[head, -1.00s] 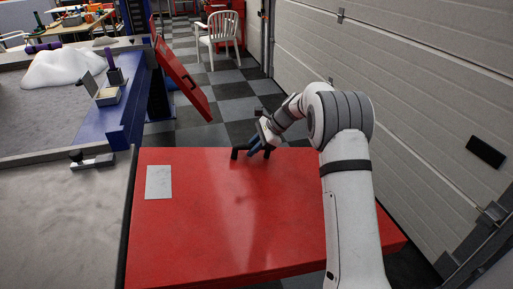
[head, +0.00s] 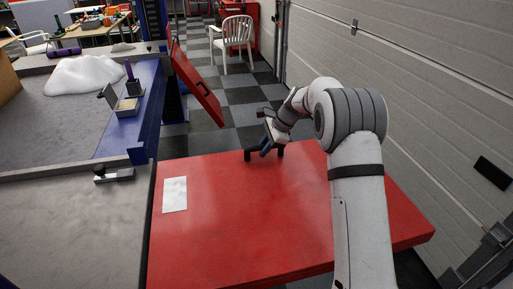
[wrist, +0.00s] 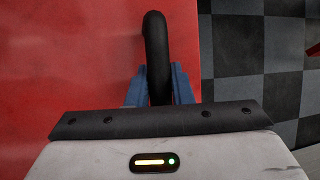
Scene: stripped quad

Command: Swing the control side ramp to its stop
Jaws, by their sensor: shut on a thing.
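A wide red ramp panel (head: 270,215) lies nearly flat in front of me, beside the grey platform in the head view. A black bar handle (head: 247,155) stands near its far edge. My gripper (head: 266,151) is shut on this handle. In the wrist view the blue fingers of my gripper (wrist: 159,84) sit on both sides of the curved black handle (wrist: 155,40), over the red panel (wrist: 65,60). A second red panel (head: 196,85) with a dark handle stands tilted farther back. I cannot tell from the frames which is the control side.
The grey platform (head: 70,230) with its blue frame (head: 135,115) borders the left. A light garage door (head: 430,90) closes the right side. A white chair (head: 237,35) stands at the back. The checkered floor between is clear.

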